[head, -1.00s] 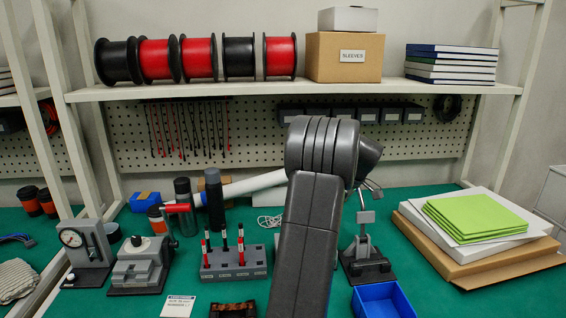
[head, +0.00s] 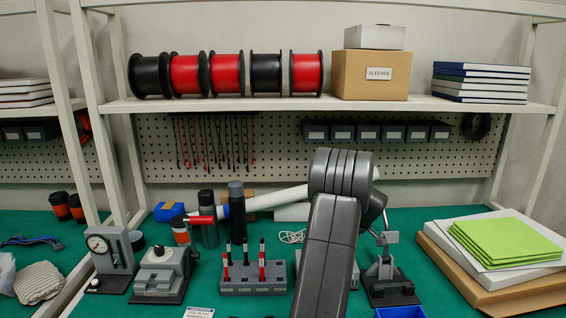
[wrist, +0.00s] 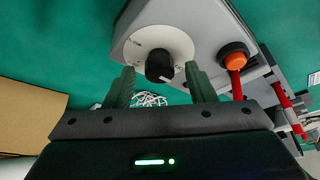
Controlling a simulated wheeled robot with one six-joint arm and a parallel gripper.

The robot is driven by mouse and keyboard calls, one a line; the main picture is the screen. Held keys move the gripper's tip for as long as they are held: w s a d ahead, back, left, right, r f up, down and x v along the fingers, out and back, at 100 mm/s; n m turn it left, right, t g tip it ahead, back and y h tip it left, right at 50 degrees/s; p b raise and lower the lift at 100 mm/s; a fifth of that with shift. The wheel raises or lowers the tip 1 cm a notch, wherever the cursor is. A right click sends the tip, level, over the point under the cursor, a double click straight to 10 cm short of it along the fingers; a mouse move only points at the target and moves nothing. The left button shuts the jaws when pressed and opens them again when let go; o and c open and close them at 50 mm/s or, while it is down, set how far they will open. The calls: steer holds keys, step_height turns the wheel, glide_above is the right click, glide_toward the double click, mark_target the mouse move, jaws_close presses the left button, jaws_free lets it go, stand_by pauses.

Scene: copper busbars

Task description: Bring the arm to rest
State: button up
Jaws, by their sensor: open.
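My gripper (wrist: 160,88) shows in the wrist view with its two dark green fingers apart and nothing between them. Beyond the fingertips is a grey device with a white dial and black knob (wrist: 158,66) and an orange button (wrist: 234,57); I cannot tell whether the fingers touch it. In the head view my dark grey arm rises through the middle, and the gripper itself is hidden behind it.
On the green bench (head: 395,225) stand a dial gauge stand (head: 110,260), a grey block with several red and black probes (head: 252,276), a clamp-like fixture (head: 388,268) and stacked boards with green sheets (head: 505,240). A shelf (head: 300,104) with spools crosses above.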

steer(key=v, duration=1.3)
steer(key=x, duration=1.3)
steer(key=shift+f, duration=0.15)
steer(key=shift+r+m+p, duration=0.25)
steer(key=shift+m+p, duration=0.25)
steer(key=shift+p, duration=0.1)
steer(key=shift+s+r+m+h+p, duration=0.1)
steer(key=shift+m+h+p, duration=0.2)
steer(key=shift+m+p, duration=0.1)
steer(key=m+t+h+p, duration=0.1)
steer(key=m+p, duration=0.2)
steer(key=p, duration=0.1)
steer(key=shift+a+m, duration=0.15)
steer(key=shift+m, duration=0.15)
steer(key=m+h+p, duration=0.1)
steer(key=m+p, duration=0.2)
steer(key=p, duration=0.4)
steer(key=shift+a+m+h, duration=0.1)
steer(key=shift+m+h, duration=0.3)
steer(key=m+p, duration=0.2)
steer(key=p, duration=0.1)
steer(key=shift+a+h, duration=0.1)
steer(key=shift+h, duration=0.3)
